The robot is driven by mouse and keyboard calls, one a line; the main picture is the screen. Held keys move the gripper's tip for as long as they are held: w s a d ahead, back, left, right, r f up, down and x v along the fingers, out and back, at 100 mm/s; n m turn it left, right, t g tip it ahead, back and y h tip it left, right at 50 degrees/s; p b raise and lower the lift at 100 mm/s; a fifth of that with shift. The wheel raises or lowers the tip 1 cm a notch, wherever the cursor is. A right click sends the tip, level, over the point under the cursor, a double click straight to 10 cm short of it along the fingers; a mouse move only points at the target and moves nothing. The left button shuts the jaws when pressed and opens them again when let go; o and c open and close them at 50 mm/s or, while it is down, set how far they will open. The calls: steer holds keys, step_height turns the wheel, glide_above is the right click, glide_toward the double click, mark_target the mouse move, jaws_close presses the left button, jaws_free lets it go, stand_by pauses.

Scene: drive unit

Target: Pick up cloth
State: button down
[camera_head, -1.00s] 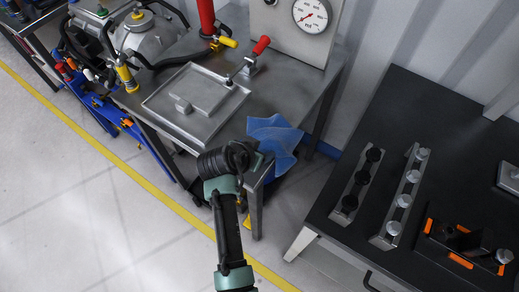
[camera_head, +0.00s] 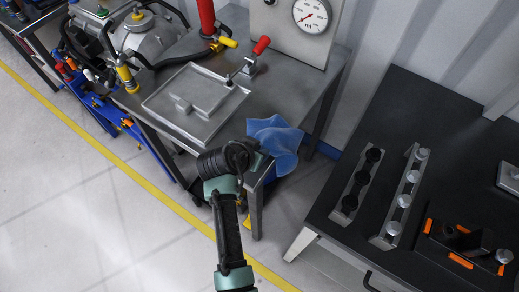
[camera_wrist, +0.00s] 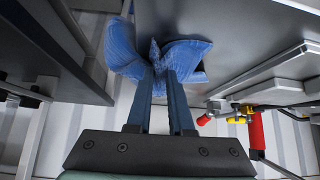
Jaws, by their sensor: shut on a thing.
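The blue cloth (camera_head: 274,140) lies over the right corner of the grey metal workbench, and part of it hangs past the edge. In the wrist view the crumpled cloth (camera_wrist: 127,50) is bunched at the tips of my gripper (camera_wrist: 163,82). The two fingers are shut on a pinched fold of it. In the head view my gripper (camera_head: 262,160) is at the bench corner beside the cloth, mostly hidden behind my wrist.
The metal workbench (camera_head: 292,97) carries a shallow tray (camera_head: 160,100), a red-handled clamp (camera_head: 255,55) and a gauge panel (camera_head: 312,15). A black table (camera_head: 425,110) with knobbed racks stands to the right. Floor between them is open.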

step_height(320, 180, up, 12)
steer(key=p, duration=1)
steer(key=shift+w, duration=0.1)
steer(key=w+a+r+b, duration=0.2)
steer(key=w+r+b, duration=0.1)
steer(key=w, duration=0.6)
steer(key=shift+r, duration=0.8)
steer(key=shift+w, duration=0.15)
